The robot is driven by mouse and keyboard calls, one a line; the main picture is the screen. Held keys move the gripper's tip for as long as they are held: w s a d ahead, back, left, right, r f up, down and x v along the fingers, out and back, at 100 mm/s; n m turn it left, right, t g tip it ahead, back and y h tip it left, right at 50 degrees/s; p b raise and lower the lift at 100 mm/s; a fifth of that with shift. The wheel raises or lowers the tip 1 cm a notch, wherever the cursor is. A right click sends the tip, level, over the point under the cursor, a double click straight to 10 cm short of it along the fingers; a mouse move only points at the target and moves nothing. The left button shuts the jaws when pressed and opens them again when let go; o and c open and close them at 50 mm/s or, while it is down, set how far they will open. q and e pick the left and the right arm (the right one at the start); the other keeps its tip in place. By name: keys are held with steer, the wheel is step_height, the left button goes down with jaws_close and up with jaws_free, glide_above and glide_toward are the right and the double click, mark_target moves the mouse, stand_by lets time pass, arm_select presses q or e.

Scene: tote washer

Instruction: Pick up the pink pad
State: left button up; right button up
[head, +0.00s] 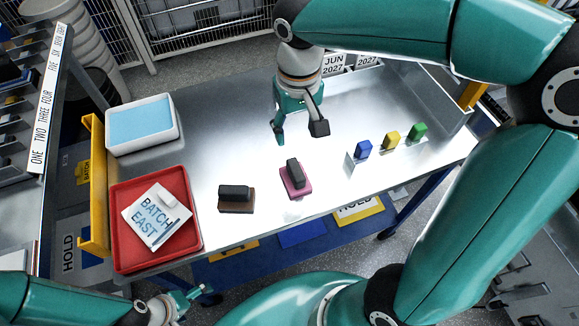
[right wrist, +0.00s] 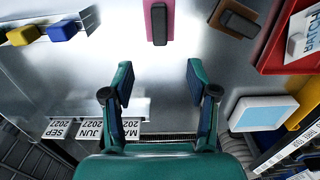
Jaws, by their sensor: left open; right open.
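The pink pad (head: 303,190) lies on the steel table with a dark block-shaped handle (head: 293,172) on top. It also shows at the top of the right wrist view (right wrist: 172,15), partly cut by the frame edge. My right gripper (head: 299,133) is open and empty above the table, behind the pad and apart from it. In the right wrist view its two fingers (right wrist: 158,85) are spread, with bare steel between them. My left gripper (head: 188,298) is open at the lower left, in front of the table edge and far from the pad.
A brown pad (head: 236,209) with a dark handle lies left of the pink one. A red tray (head: 118,215) holds a "BATCH EAST" card. A white tub (head: 145,145) stands behind it. Blue, yellow and green blocks (head: 391,138) stand at right. Steel around the pink pad is clear.

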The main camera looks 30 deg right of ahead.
mark_target(296, 169)
step_height(296, 169, down, 16)
steer(key=shift+s+f+p, duration=0.1)
steer(key=shift+p, duration=0.25)
steer(key=shift+c, duration=0.3)
steer(key=shift+s, duration=0.1)
jaws_close()
